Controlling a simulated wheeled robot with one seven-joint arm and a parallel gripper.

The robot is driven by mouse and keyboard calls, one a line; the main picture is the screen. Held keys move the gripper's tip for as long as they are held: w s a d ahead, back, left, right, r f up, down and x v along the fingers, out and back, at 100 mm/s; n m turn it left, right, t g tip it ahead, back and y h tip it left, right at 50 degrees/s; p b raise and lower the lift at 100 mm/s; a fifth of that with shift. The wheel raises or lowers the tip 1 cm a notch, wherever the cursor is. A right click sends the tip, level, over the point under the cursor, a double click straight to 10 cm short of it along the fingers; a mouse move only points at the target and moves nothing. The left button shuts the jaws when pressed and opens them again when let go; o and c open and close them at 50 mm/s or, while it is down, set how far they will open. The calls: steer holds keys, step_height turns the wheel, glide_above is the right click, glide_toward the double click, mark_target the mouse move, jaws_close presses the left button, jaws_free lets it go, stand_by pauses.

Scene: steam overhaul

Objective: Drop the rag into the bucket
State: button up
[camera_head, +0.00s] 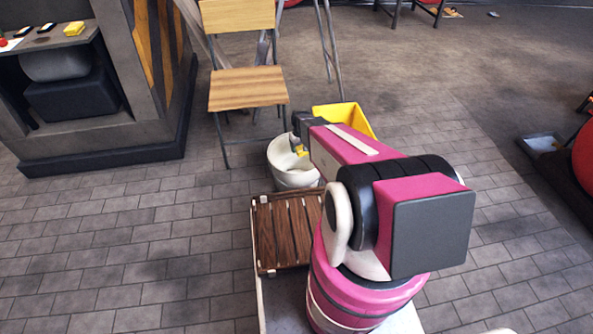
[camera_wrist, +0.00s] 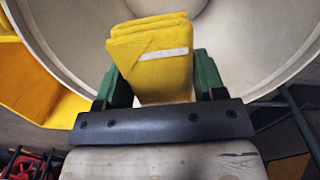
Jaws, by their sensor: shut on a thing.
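My gripper (camera_wrist: 160,68) is shut on a folded yellow rag (camera_wrist: 150,45), with a green finger on each side of it. In the head view my gripper (camera_head: 299,147) hangs over the white bucket (camera_head: 292,178), and a bit of yellow rag shows there. In the wrist view the bucket (camera_wrist: 258,62) opens wide around and behind the rag. The rag looks to be over the bucket's mouth, and how far above the bottom it is I cannot tell.
A yellow bin (camera_head: 357,114) stands right behind the bucket. A wooden folding chair (camera_head: 247,88) is behind it to the left. A slatted wooden crate (camera_head: 288,235) is in front. A grey workbench (camera_head: 110,140) stands at the left. The paved floor on the left is clear.

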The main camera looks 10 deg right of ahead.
steer(key=shift+f, duration=0.2)
steer(key=o, duration=1)
step_height(320, 180, up, 11)
steer(key=shift+f, duration=0.1)
steer(key=s+r+m, duration=0.1)
steer(key=s+r, duration=0.4)
steer(key=s, duration=0.2)
steer(key=s+r+m, duration=0.1)
steer(key=s+r, duration=0.5)
steer(key=s, duration=0.1)
steer(key=s+r+m, duration=0.1)
steer(key=s+r, duration=0.5)
steer(key=s, duration=0.1)
steer(key=shift+s, duration=0.15)
